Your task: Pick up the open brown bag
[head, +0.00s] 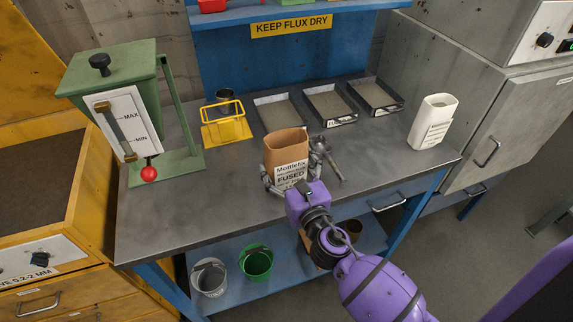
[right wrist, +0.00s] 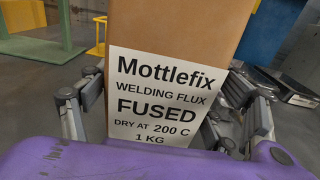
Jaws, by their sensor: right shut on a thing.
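The open brown bag (head: 287,150) stands upright at the middle of the workbench, with a white "Mottlefix" label on its front. In the right wrist view the bag (right wrist: 176,25) fills the middle, its label facing the camera. My right gripper (head: 290,178) has a finger on each side of the bag. It is shut on the bag, and in the right wrist view its fingers (right wrist: 165,105) flank the label. Whether the bag's base touches the bench is hidden by the gripper. My left gripper is not in view.
A yellow wire stand (head: 225,124) with a dark cup is left of the bag. Grey trays (head: 330,104) lie behind it. A green hopper device (head: 115,100) stands at the left, a white container (head: 432,121) at the right. A grey scoop-like tool (head: 326,158) lies beside the bag. The front left bench is clear.

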